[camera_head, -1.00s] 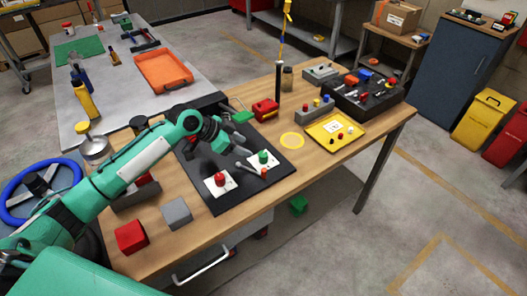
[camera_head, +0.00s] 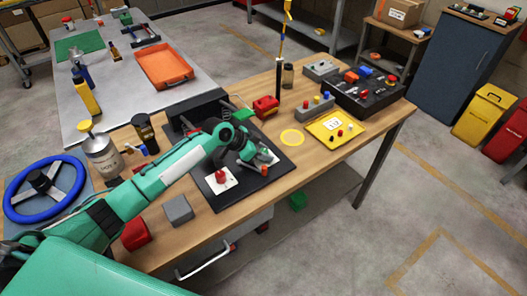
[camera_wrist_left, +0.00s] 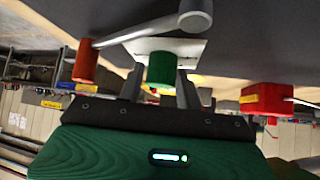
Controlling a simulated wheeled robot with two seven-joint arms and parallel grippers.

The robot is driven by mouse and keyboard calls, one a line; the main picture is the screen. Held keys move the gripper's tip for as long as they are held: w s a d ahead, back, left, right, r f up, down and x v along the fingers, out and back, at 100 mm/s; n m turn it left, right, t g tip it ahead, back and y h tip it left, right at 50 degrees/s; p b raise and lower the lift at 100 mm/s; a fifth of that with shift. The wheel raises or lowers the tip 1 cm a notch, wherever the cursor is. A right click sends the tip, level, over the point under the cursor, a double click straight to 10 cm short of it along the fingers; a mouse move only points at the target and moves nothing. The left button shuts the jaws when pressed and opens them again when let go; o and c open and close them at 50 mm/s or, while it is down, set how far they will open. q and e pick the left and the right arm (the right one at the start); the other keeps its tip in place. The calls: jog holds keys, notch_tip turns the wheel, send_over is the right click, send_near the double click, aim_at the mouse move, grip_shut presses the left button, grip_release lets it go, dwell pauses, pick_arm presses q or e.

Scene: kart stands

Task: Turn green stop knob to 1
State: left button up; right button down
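The green stop knob (camera_wrist_left: 161,68) sits on a white plate (camera_wrist_left: 190,48) in the left wrist view. It shows between the two fingers of my left gripper (camera_wrist_left: 160,88), which stand apart on either side of it. I cannot tell whether they touch it. In the head view my left gripper (camera_head: 260,159) is over the dark panel (camera_head: 237,197) and hides most of the green knob and its plate. The numbers around the knob cannot be read. My right gripper is not in view.
A red knob (camera_head: 221,176) on a white plate stands left of the gripper. A grey lever (camera_wrist_left: 150,29) and an orange-red cylinder (camera_wrist_left: 85,62) are close to the green knob. A red box (camera_head: 265,107) stands behind the panel. The front right of the wooden table is clear.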

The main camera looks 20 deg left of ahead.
pick_arm(q)
jog(key=c, duration=0.5)
jog(key=shift+r+n+p, duration=0.1)
jog(key=shift+n+p, duration=0.2)
jog(key=shift+p, duration=0.35)
jog(key=shift+c, duration=0.2)
jog(key=n+t+y+p, duration=0.1)
jog(key=n+y+p, duration=0.1)
jog(key=n+p, duration=0.1)
jog(key=n+t+y+p, duration=0.2)
jog(key=n+p, duration=0.1)
jog(key=p, duration=0.3)
jog(key=shift+s+d+r, duration=0.1)
jog(key=shift+d+r, duration=0.05)
jog(key=shift+d, duration=0.05)
jog(key=n+y+p, duration=0.2)
jog(key=shift+f+n+t, duration=0.2)
jog(key=shift+n+t, duration=0.1)
jog(key=shift+n, duration=0.1)
jog(key=shift+a+f+n+y, duration=0.1)
jog(key=shift+a+n+y, duration=0.05)
jog(key=shift+n+y, duration=1.05)
jog(key=o, duration=1)
